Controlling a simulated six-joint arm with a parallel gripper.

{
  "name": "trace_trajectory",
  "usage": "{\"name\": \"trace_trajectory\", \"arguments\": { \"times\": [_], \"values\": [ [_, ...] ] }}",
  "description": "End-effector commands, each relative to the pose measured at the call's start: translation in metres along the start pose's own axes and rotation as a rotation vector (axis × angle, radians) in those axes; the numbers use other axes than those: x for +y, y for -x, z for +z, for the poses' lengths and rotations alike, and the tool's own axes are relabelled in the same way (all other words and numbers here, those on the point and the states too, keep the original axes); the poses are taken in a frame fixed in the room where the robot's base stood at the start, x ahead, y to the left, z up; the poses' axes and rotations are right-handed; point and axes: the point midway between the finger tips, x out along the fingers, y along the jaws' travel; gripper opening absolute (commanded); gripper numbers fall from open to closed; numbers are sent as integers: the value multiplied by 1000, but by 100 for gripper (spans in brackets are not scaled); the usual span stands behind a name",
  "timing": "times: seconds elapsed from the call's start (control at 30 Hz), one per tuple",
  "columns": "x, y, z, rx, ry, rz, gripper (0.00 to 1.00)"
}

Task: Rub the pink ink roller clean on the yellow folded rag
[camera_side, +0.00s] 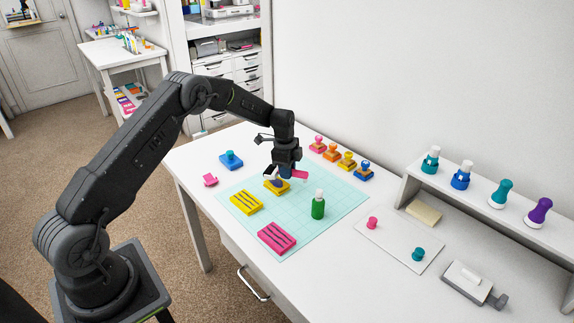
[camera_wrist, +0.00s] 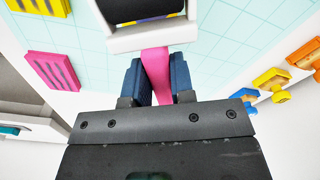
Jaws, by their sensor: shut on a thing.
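My gripper (camera_side: 287,170) is shut on the pink handle of the ink roller (camera_side: 301,175). In the wrist view my gripper (camera_wrist: 158,84) has its blue fingertips on both sides of the pink handle of the ink roller (camera_wrist: 155,66). The roller's white frame and black drum show at the top edge there. In the side view the drum end is low over the yellow folded rag (camera_side: 284,188), which lies on the mat. The drum and frame hide part of the rag. I cannot tell for certain whether they touch. Only a thin yellow sliver shows beyond the drum in the wrist view.
On the mat (camera_side: 340,190) are a yellow striped block (camera_side: 246,202), a pink striped block (camera_side: 277,238) and a green bottle (camera_side: 318,206). Several stamps (camera_side: 346,160) stand behind. A blue stamp (camera_side: 231,160) and a small pink piece (camera_side: 210,180) lie left. Shelf (camera_side: 475,200) stands right.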

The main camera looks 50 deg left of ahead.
Motion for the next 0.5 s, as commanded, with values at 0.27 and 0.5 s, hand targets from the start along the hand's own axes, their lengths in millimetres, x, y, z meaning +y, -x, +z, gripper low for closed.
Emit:
{"name": "trace_trajectory", "arguments": {
  "times": [0.27, 0.5],
  "values": [
    [19, 3, -7, -60, -400, 16, 0],
    [22, 2, -8, -69, -462, 16, 0]
  ]
}}
